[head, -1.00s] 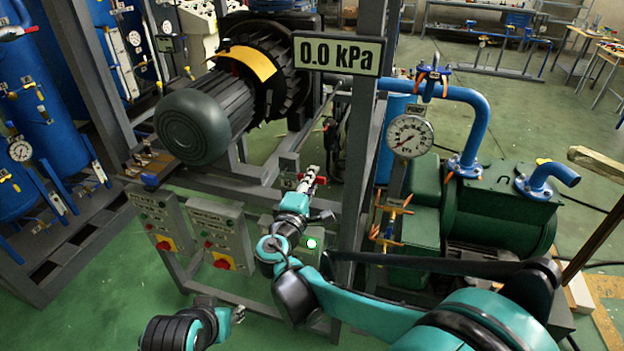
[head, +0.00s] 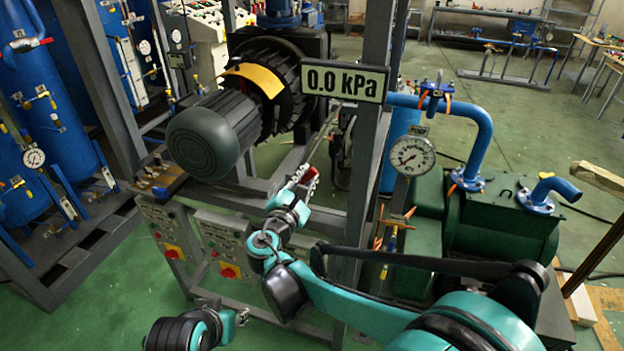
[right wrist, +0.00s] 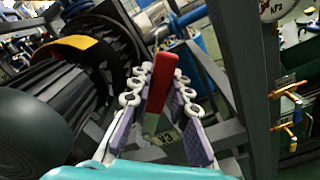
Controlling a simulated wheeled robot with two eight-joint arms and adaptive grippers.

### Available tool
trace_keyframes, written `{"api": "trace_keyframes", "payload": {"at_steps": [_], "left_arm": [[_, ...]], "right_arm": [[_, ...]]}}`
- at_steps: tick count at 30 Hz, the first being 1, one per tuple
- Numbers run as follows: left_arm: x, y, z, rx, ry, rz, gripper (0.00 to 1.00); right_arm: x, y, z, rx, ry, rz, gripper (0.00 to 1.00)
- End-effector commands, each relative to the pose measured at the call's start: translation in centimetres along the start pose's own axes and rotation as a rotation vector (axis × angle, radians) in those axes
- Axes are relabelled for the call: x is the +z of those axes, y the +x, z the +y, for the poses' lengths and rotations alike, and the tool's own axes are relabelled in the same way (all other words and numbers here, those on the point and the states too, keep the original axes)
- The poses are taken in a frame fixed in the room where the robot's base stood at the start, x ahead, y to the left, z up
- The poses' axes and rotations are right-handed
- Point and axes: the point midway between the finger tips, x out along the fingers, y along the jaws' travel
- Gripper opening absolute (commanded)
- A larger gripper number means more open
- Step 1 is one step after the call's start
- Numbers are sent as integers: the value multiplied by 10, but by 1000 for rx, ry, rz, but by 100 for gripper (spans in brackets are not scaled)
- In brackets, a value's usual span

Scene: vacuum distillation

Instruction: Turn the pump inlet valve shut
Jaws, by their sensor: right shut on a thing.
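A red lever handle (right wrist: 158,88) stands between the two fingers of my right gripper in the right wrist view, with a small tag marked like V3 below it. I take it for the pump inlet valve's lever; the valve body is mostly hidden. My right gripper (head: 306,178) is shut on this lever, beside the grey frame post in the head view. It also shows in the right wrist view (right wrist: 160,95). My left gripper (head: 242,316) is low in the head view, away from the valve; its fingers are too small to tell open from shut.
The grey frame post (head: 372,150) stands close right of my right gripper. A motor (head: 205,135) is to the left. The 0.0 kPa display (head: 345,81), a pressure gauge (head: 411,155) and the green pump (head: 495,225) are to the right. Control boxes (head: 225,240) stand below.

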Motion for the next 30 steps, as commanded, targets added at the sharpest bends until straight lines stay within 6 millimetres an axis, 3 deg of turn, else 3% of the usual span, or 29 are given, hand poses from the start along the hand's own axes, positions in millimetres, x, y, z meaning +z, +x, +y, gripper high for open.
{"api": "trace_keyframes", "payload": {"at_steps": [18,30], "left_arm": [[-9,-12,0,0,0,0,40],[-10,-14,0,0,0,0,40]], "right_arm": [[-12,0,42,1,-536,0,0],[-19,0,52,1,-696,1,0]]}}
